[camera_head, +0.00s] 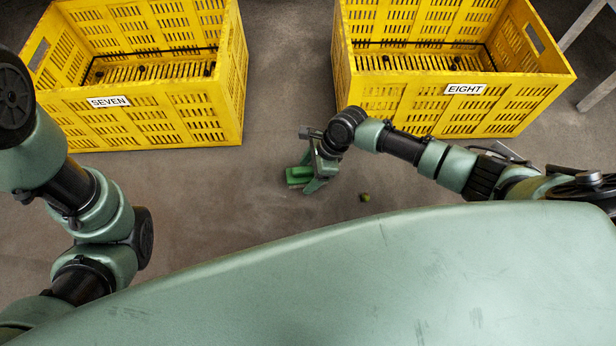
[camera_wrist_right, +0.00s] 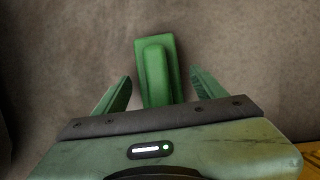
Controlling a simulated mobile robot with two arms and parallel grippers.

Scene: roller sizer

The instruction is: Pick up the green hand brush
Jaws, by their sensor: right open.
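The green hand brush (camera_head: 298,175) lies on the grey-brown floor between the two yellow crates and my body. My right gripper (camera_head: 312,180) is over it, reaching in from the right and pointing down. In the right wrist view the brush (camera_wrist_right: 156,70) lies lengthwise between the two open fingers (camera_wrist_right: 160,88), with a gap on each side. Its near end is hidden behind the gripper body. I cannot tell how far above the floor the fingertips are. My left arm shows at the left of the head view, but its gripper is out of view.
A yellow crate labelled SEVEN (camera_head: 190,113) stands at the back left and one labelled EIGHT (camera_head: 400,107) at the back right. Both hold a few small dark things. A small green piece (camera_head: 365,197) lies on the floor right of the gripper. A metal leg (camera_head: 598,93) stands far right.

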